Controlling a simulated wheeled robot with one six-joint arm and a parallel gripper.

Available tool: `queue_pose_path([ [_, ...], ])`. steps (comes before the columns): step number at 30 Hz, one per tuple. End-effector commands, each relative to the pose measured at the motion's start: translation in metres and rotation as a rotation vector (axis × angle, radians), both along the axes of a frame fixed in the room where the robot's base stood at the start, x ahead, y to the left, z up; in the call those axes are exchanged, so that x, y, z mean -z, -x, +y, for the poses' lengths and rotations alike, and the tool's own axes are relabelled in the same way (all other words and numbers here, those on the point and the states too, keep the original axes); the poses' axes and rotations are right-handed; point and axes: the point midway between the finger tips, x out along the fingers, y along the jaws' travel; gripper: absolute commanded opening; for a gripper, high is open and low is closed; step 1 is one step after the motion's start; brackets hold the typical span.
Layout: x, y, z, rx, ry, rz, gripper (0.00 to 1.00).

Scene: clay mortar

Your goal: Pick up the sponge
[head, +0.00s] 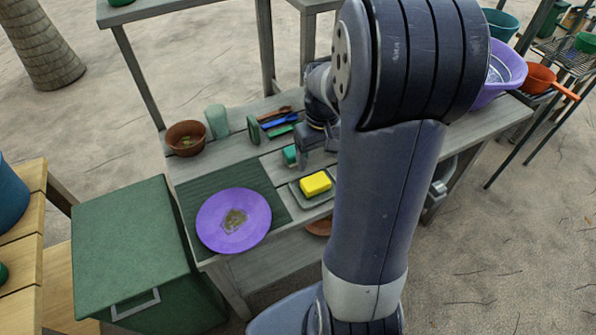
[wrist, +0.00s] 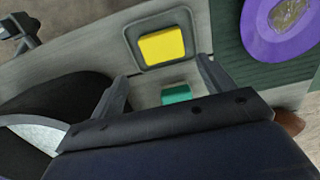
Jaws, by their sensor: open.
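A yellow sponge (head: 315,183) lies on a small grey tray (head: 299,197) on the grey wooden table. It also shows in the wrist view (wrist: 162,45), on the tray. My gripper (head: 313,157) is above the table, just behind the sponge in the head view.
A purple plate (head: 234,221) lies on a dark green mat (head: 196,192) left of the tray. A brown bowl (head: 186,138), a green cup (head: 217,121) and several coloured utensils (head: 279,122) stand or lie toward the back. A purple basin (head: 503,75) is at the right.

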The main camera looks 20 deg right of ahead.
Motion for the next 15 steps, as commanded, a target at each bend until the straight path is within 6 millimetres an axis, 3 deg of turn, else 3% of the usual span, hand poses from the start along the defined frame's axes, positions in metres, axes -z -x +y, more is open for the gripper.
queue_pose_path([
  [9, 0.046, 0.0, -0.001, 0.0, -0.002, 0.004, 0.76],
  [15, 0.06, -0.001, 0.0, -0.001, -0.001, 0.002, 0.76],
])
